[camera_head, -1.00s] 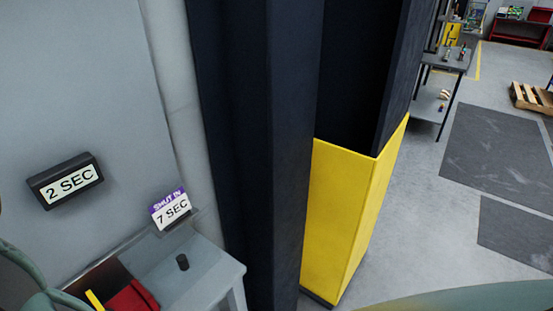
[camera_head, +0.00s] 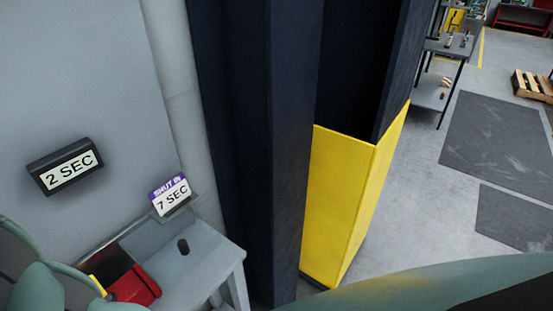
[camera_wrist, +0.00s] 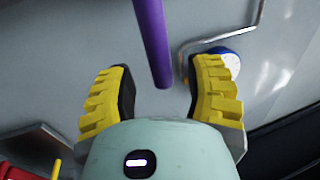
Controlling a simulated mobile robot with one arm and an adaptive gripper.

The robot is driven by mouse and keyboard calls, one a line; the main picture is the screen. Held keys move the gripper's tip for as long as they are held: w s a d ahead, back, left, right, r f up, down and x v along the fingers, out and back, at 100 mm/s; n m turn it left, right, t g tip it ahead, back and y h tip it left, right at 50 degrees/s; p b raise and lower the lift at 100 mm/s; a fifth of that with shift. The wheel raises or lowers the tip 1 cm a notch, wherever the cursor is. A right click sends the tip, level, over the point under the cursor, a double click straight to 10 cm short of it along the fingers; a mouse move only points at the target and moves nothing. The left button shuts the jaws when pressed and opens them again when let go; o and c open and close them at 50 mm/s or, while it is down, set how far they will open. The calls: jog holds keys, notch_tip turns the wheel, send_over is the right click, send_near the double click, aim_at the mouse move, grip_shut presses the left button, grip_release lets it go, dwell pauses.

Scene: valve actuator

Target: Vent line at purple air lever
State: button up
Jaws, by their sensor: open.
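The purple lever (camera_wrist: 151,40) shows in the wrist view as a round bar coming down from the top edge. Its free end lies between the two fingers of my gripper (camera_wrist: 161,76). The gripper is open, with yellow ribbed fingers on both sides of the lever and a visible gap to each. I cannot tell how deep the lever's end sits between the fingers. The lever and gripper are not seen in the head view. A purple and white card (camera_head: 170,194) there reads "SHUT IN 7 SEC", and a dark display (camera_head: 65,166) on the wall reads "2 SEC".
A bent metal rod (camera_wrist: 244,31) and a blue and white round part (camera_wrist: 222,60) lie near the right finger. A dark column with a yellow base (camera_head: 335,210) stands alongside; open floor lies right.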

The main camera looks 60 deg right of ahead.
jog(key=v, duration=0.9)
jog(key=shift+s, duration=0.4)
jog(key=shift+f, duration=0.1)
